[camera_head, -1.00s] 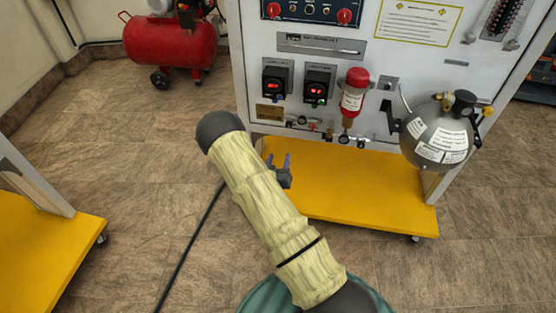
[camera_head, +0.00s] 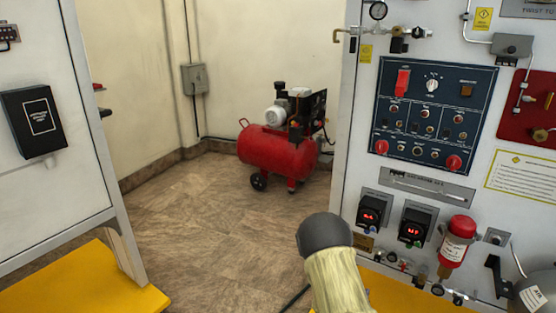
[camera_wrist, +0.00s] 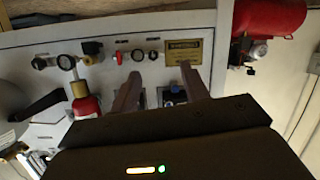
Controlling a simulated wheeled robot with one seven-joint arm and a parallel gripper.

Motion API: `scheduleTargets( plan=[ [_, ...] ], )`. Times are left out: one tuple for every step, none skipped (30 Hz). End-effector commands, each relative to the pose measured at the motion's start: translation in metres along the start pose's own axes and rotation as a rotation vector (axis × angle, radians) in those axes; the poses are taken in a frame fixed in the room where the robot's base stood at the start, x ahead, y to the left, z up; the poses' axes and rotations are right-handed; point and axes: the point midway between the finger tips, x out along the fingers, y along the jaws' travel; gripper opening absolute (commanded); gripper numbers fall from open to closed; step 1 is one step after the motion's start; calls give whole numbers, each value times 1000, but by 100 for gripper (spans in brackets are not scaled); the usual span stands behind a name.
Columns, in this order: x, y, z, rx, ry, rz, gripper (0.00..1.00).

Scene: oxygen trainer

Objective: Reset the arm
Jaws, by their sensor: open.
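My arm, in a pale yellow sleeve with a dark joint, shows at the bottom of the head view. The gripper itself is hidden in the head view. In the wrist view my gripper (camera_wrist: 160,95) shows two fingers apart with nothing between them. It faces the white trainer panel (camera_head: 345,175), and its fingers overlap the small dark devices on the panel. I cannot tell how far the fingertips are from the panel.
A red compressor (camera_head: 277,150) stands by the back wall. A second white panel (camera_head: 85,165) with a black box (camera_head: 33,121) stands at the left. A red-topped cylinder (camera_head: 455,245) is on the trainer. Tiled floor (camera_head: 200,215) lies open between the panels.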

Motion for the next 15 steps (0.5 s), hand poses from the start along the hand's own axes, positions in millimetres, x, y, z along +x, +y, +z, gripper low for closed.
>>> scheduleTargets(
  plan=[
    [-4,-3,-9,26,-53,-23,45],
    [-7,-4,-11,36,-87,-38,45],
    [-11,-7,-15,48,-133,-60,45],
    [-16,-9,-17,54,-167,-77,45],
    [-20,-11,-20,60,-200,-94,45],
    [-26,-13,-24,67,-243,-118,45],
    [-32,-14,-26,70,-276,-135,45],
    [-38,-16,-29,72,-308,-154,45],
    [-46,-18,-33,72,-348,-179,45],
    [-53,-18,-35,71,-379,-197,45],
    [-60,-19,-38,68,-409,-216,45],
    [-70,-19,-42,64,-448,-241,45],
    [-78,-19,-44,59,-476,-259,45],
    [-86,-19,-46,51,-506,-278,45],
    [-97,-18,-50,41,-542,-301,45]
  ],
)
